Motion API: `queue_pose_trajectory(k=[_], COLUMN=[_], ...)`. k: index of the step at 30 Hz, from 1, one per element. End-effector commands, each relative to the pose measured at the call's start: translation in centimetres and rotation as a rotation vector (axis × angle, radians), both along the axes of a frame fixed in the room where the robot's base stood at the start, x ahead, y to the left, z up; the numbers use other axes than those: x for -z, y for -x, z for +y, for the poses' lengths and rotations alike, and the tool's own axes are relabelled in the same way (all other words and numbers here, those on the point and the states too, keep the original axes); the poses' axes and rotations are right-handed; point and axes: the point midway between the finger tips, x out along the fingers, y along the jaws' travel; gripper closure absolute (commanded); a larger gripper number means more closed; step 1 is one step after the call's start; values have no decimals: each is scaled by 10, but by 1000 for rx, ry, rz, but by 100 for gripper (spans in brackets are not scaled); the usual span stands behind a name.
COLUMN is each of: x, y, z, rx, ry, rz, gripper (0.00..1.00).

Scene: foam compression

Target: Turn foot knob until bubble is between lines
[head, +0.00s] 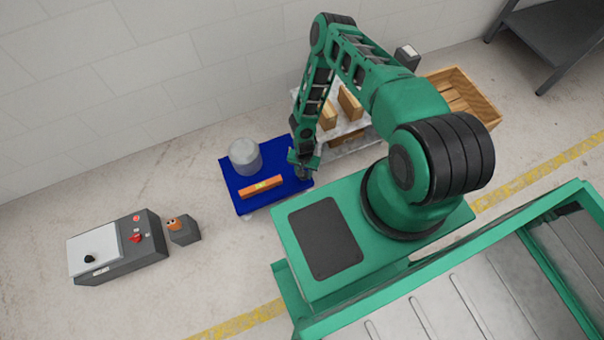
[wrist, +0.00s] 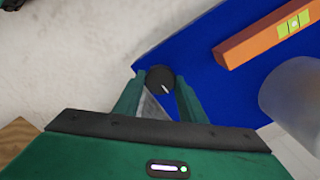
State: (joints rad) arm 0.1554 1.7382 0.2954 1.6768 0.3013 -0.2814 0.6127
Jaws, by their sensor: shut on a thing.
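A blue plate (head: 235,189) stands low on the floor at the left of my arm. The bubble is too small to place against the lines. A round black foot knob (wrist: 160,79) with a white mark sits at the plate's edge. My gripper (wrist: 159,88) is shut on this knob, one finger on each side. My gripper (head: 303,164) is at the plate's right edge in the head view.
A grey cylinder (head: 245,156) stands on the plate behind the level. A control box (head: 116,248) with red knobs and a small grey block (head: 184,231) are at the left. A shelf with wooden blocks (head: 349,102) and a wooden crate (head: 463,95) stand behind my arm.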

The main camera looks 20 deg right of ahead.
Motion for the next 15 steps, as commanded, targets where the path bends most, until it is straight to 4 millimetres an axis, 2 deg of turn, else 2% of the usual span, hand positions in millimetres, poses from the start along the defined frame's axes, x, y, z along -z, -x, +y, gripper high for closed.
queue_pose_trajectory(k=[5,6,8,15], x=[0,0,0,0], y=[1,1,0,0], z=[3,3,2,1], rx=[0,-1,-1,-1], ry=[-5,-5,-4,-2], rz=[1,1,2,1], gripper=[85,58,44,44])
